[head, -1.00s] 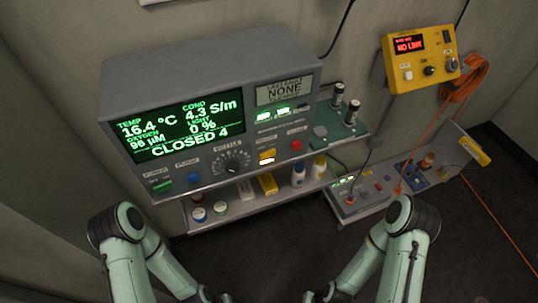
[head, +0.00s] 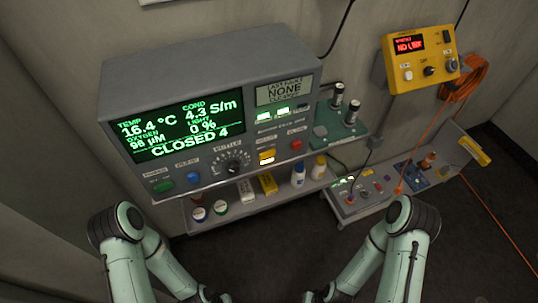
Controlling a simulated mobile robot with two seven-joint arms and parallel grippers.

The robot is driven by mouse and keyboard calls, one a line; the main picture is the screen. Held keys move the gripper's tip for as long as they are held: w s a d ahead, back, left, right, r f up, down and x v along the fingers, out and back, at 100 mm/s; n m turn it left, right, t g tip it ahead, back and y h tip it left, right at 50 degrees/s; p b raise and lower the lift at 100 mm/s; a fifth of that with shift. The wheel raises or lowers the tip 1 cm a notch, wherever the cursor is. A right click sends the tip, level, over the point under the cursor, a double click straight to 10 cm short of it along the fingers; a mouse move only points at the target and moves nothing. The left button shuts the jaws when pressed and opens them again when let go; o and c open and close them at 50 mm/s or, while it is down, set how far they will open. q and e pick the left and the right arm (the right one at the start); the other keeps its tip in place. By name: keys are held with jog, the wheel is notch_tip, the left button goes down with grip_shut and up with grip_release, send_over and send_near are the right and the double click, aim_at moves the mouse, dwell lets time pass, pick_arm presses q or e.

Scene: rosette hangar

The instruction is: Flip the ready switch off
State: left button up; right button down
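No switch has a label I can read as "ready". The yellow box (head: 421,58) on the wall at the upper right has a red display (head: 409,43) reading NO LINK. It carries a white button (head: 406,75), a black knob (head: 429,71), a dark switch (head: 447,35) and a grey knob (head: 452,66). The large grey console (head: 215,110) also has controls along its lower front. My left gripper (head: 214,297) and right gripper (head: 316,296) show only in part at the bottom edge, apart from all controls. Their fingertips are cut off.
A shelf (head: 230,213) with bottles and small boxes runs under the console. A green tray (head: 340,126) with dark-capped vials is at its right. A low grey panel (head: 350,205) with buttons stands below. An orange cable (head: 462,80) hangs beside the yellow box. Dark floor is open at lower right.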

pick_arm(q)
grip_shut()
dwell(1.9)
